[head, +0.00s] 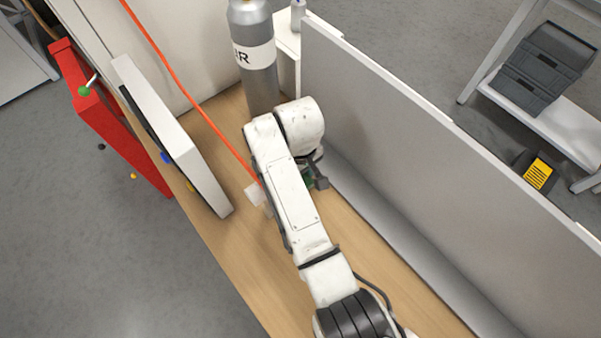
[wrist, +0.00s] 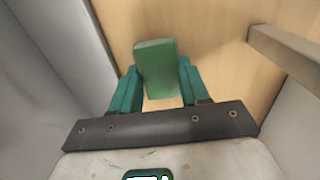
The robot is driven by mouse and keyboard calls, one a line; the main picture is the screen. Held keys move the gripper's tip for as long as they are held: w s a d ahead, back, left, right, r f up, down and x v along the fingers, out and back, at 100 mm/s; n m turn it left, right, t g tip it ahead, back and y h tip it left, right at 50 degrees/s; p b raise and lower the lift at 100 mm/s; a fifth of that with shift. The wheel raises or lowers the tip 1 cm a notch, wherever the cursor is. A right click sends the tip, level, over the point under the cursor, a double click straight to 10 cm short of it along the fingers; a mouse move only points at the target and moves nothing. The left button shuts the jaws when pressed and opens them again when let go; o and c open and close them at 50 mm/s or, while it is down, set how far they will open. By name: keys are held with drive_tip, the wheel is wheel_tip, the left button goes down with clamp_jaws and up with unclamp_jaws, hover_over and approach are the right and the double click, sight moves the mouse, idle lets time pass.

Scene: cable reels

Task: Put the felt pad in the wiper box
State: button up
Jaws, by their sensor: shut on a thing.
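A green block-like pad (wrist: 156,68), which I take for the felt pad, sits between the teal fingers of my gripper (wrist: 158,88) in the wrist view. The gripper is shut on it, and the pad's far end sticks out past the fingertips over the wooden surface. In the head view my arm hides most of the gripper and pad; only a bit of green (head: 308,178) shows beside the wrist. I cannot make out a wiper box for certain. A small whitish item (head: 255,194) shows left of the arm, partly hidden by it.
The wooden bench (head: 222,245) runs between a tall grey panel (head: 400,120) on the right and a white-grey board (head: 165,130) on the left. A grey cylinder (head: 254,75) stands at the far end. An orange cable (head: 190,95) crosses toward the arm. A red frame (head: 120,145) stands farther left.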

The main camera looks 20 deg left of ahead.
drive_tip(key=shift+f, duration=0.15)
drive_tip(key=o, duration=1)
wheel_tip(320, 180, up, 11)
drive_tip(key=shift+f, duration=0.1)
drive_tip(key=shift+o, duration=0.4)
drive_tip(key=shift+r+p, duration=0.75)
drive_tip(key=shift+o, duration=0.2)
drive_tip(key=shift+w, duration=0.15)
